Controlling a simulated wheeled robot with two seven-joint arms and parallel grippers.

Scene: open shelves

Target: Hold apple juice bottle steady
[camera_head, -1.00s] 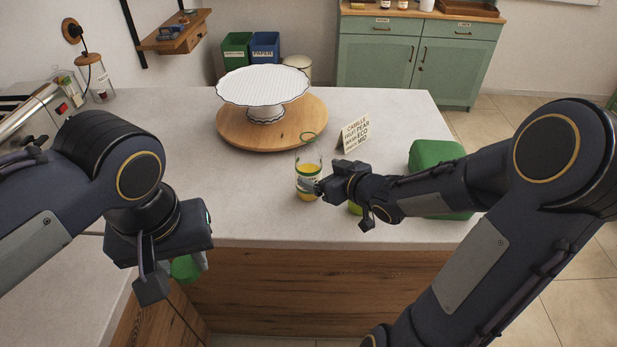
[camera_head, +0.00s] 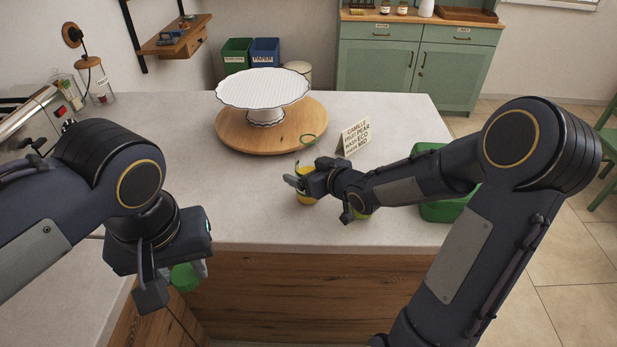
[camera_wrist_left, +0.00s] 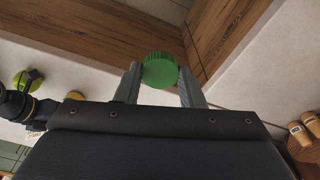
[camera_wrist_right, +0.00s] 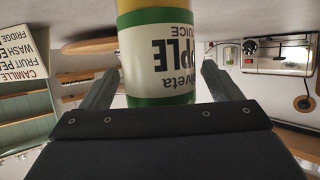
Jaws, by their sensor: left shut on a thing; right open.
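The apple juice bottle (camera_head: 306,199) stands on the counter, clear with yellow juice and a green ring at its open top. My right gripper (camera_head: 294,180) covers part of it. My left gripper (camera_wrist_left: 160,78) is shut on a round green cap (camera_wrist_left: 160,70), away from the bottle at the counter's front left corner. The cap (camera_head: 185,277) also shows below that gripper in the head view.
A white cake stand (camera_head: 263,90) on a round wooden board (camera_head: 232,132) stands behind the bottle. A lettered card (camera_head: 355,137) stands to its right. A green box (camera_head: 447,208) sits behind my right arm. The counter's left middle is clear.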

